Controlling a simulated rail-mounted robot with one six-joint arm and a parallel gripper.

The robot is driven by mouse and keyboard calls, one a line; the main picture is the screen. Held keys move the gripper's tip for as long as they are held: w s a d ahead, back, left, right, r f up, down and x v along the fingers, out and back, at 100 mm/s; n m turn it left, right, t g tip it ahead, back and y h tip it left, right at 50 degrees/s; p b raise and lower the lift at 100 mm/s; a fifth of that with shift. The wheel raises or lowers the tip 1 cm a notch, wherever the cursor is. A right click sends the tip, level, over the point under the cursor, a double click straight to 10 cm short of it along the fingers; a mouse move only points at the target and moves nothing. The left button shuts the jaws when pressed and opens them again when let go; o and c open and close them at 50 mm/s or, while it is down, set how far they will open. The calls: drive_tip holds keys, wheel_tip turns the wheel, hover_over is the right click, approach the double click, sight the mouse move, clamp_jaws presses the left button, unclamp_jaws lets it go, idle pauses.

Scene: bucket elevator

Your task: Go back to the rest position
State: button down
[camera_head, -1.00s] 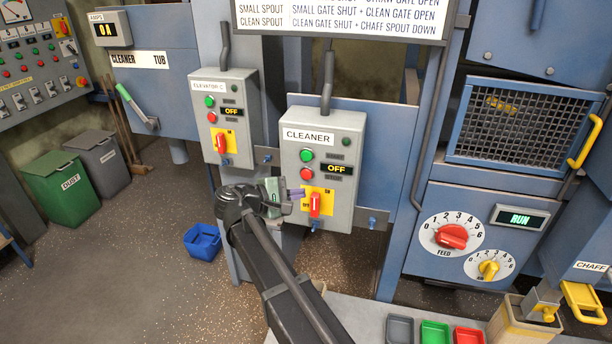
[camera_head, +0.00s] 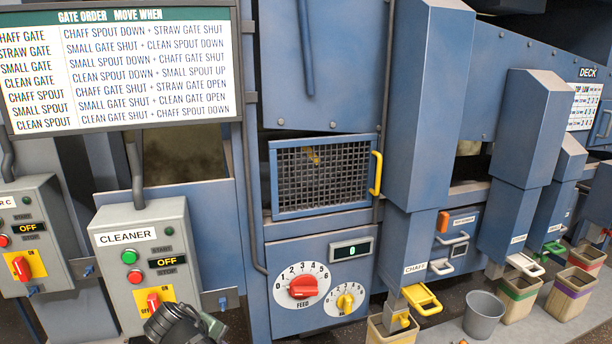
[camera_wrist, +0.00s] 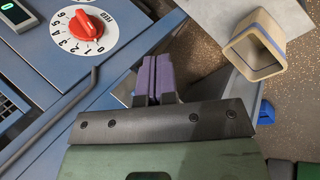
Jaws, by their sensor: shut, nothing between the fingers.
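My gripper (camera_wrist: 153,80) shows in the wrist view with its two purple fingers together and nothing between them. In the camera_head view only the dark end of my arm and a grey-green part of my gripper (camera_head: 208,326) show at the bottom edge, in front of the lower right of the CLEANER box (camera_head: 117,262). The fingers cannot be made out there. The CLEANER box reads OFF, and its red switch handle (camera_head: 153,301) is close to my arm's end. In the wrist view the fingers are apart from the red FEED knob (camera_wrist: 86,25).
The ELEVATOR C box (camera_head: 38,205) also reads OFF. Right of the CLEANER box are the mesh door (camera_head: 322,178), the FEED knob (camera_head: 303,286) and a display (camera_head: 352,250) reading 0. Spouts, a grey bucket (camera_head: 484,317) and several bins stand at the right.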

drive_tip(key=s+d+f+m+g+y, duration=0.1)
drive_tip(key=d+m, duration=0.4)
drive_tip(key=d, duration=1.4)
drive_tip(key=s+d+f+m+g+y, duration=0.1)
drive_tip(key=s+d+m+g+y, duration=0.2)
drive_tip(key=d, duration=1.6)
drive_tip(key=m+g, duration=0.1)
drive_tip(key=m, duration=0.2)
drive_tip(key=shift+d+f+m, duration=0.3)
drive_tip(key=shift+d+f, duration=0.05)
